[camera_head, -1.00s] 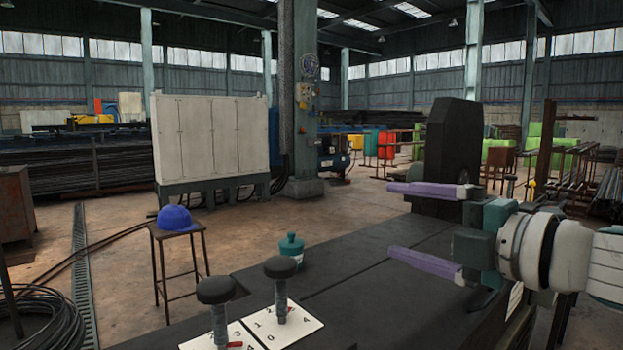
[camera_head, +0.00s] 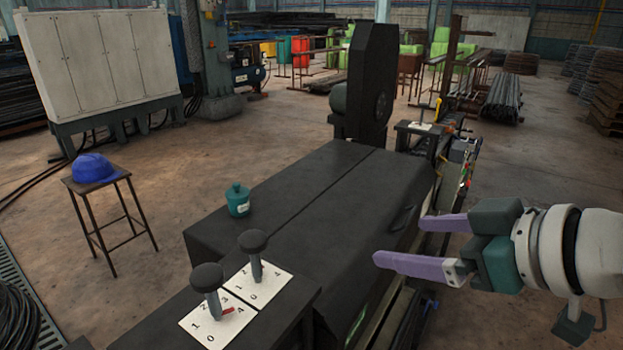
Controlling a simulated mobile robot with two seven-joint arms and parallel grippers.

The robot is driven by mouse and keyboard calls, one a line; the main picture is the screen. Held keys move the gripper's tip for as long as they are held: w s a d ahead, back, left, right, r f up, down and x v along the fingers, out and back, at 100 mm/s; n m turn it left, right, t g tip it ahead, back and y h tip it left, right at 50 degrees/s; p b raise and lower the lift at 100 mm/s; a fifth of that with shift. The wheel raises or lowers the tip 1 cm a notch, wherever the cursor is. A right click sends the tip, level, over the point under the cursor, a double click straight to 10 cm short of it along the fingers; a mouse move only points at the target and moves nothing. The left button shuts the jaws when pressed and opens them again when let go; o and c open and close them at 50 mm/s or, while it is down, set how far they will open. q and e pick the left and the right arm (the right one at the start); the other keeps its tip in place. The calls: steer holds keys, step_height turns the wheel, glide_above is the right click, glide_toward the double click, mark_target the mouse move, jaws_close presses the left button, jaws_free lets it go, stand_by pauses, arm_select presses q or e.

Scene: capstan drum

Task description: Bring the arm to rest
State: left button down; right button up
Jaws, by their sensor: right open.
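My right gripper (camera_head: 398,243) comes in from the right. Its two purple fingers are spread apart with nothing between them. It shows over the right edge of the black bench (camera_head: 310,215), apart from anything else. Two levers with round black knobs, a nearer one (camera_head: 207,279) and a farther one (camera_head: 253,243), stand on white numbered plates at the bench's near end. A small red pointer lies by the nearer lever. My left gripper is not in view.
A teal lidded pot (camera_head: 238,200) stands on the bench's left side. A tall black machine housing (camera_head: 368,85) stands at the far end. A stool (camera_head: 95,183) with a blue cap (camera_head: 93,168) is at left, by a white cabinet (camera_head: 98,57). Floor between is clear.

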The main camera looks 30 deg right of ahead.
steer(key=shift+s+a, duration=0.15)
steer(key=shift+s, duration=0.1)
stand_by(0.3)
steer(key=s+a+f+g+h, duration=0.1)
steer(key=s+a+f+g, duration=0.1)
steer(key=s+a+g, duration=0.35)
steer(key=s+a+f+g, duration=0.2)
steer(key=s+a, duration=0.1)
steer(key=s, duration=0.5)
step_height(320, 180, up, 30)
steer(key=s+p, duration=0.1)
steer(key=p, duration=2.8)
steer(key=shift+s+a+m+g+p, duration=0.2)
steer(key=shift+s+m+g+p, duration=0.1)
steer(key=shift+g, duration=0.05)
steer(key=shift+f, duration=0.1)
